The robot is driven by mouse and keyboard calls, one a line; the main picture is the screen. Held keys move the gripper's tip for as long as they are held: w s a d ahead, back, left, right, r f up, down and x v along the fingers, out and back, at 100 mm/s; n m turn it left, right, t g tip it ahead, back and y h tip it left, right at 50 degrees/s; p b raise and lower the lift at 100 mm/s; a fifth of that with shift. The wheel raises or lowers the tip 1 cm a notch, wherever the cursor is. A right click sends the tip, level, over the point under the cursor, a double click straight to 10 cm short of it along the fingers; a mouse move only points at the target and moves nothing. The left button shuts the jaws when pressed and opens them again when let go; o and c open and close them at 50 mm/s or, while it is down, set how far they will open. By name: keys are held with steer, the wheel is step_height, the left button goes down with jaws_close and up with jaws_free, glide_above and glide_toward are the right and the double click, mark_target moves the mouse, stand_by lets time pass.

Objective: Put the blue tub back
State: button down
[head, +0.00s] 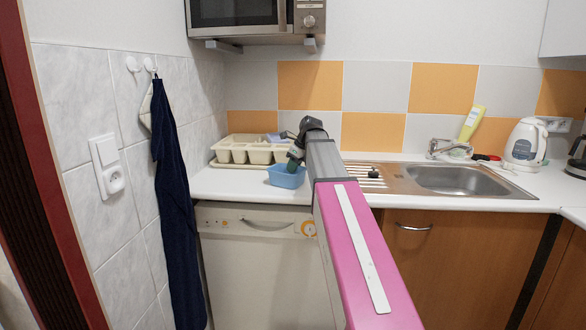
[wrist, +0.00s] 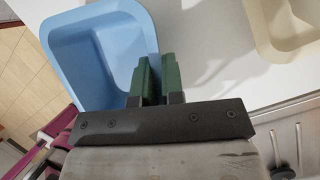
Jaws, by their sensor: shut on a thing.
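The blue tub (head: 287,178) is at the front edge of the white counter, in front of the cream tray. It looks empty in the wrist view (wrist: 95,58), where it fills the upper left. My gripper (head: 294,160) is above the tub at its near right side in the head view. In the wrist view its green fingers (wrist: 157,76) are shut on the tub's right-hand wall. The lower part of that wall is hidden by the fingers and the gripper body. I cannot tell whether the tub touches the counter or hangs just above it.
A cream compartment tray (head: 250,150) stands behind the tub. A sink (head: 450,179), a kettle (head: 524,143) and a yellow-green bottle (head: 472,122) are to the right. A microwave (head: 255,15) hangs above. A dark towel (head: 176,190) hangs on the left wall.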

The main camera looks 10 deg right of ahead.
steer(key=shift+f, duration=0.15)
steer(key=c, duration=1.2)
jaws_free()
steer(key=shift+c, duration=0.2)
steer(key=v, duration=1.2)
steer(key=shift+s+d, duration=0.1)
